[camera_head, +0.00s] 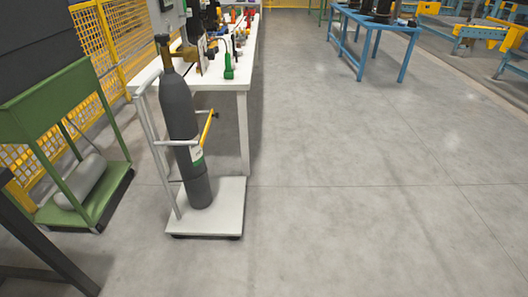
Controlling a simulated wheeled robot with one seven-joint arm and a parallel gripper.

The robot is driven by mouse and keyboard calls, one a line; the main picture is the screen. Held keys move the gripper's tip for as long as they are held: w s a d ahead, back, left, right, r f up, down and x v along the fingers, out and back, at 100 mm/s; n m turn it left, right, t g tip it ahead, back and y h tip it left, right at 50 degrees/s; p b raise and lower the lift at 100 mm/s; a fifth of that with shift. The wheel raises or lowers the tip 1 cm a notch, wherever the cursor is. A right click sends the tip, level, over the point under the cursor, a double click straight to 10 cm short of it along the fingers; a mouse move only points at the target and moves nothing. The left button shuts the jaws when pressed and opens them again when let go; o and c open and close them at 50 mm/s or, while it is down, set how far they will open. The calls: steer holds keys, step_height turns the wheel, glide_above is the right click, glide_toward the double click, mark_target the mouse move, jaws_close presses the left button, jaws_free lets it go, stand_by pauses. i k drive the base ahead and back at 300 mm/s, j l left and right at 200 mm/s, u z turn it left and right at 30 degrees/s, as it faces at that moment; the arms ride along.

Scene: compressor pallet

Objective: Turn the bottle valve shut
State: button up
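A tall dark grey gas bottle (182,120) stands upright on a white trolley (228,205) at the left of the head view. A label shows low on its side. A brass-yellow valve (162,39) sits at the top of the bottle. How far the valve is turned cannot be told at this size. My gripper is not in view.
A white table (237,82) with a green bottle (228,68) and other items stands behind the trolley. A green frame (45,85) stands at the left, before yellow fencing (95,45). A blue table (375,25) stands far right. The grey floor (350,190) right of the trolley is clear.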

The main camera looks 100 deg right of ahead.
mark_target(163, 38)
steer(key=z, duration=2.75)
steer(key=i+u, duration=0.15)
steer(key=u, duration=0.85)
steer(key=i+l+u, duration=0.45)
steer(key=l+u, duration=0.2)
steer(key=i+l+u, duration=0.15)
steer(key=l+u, duration=0.15)
steer(key=i+l, duration=0.1)
steer(key=l, duration=0.25)
steer(key=i+l, duration=0.1)
steer(key=l, duration=0.2)
steer(key=i+l, duration=0.1)
steer(key=l, duration=0.25)
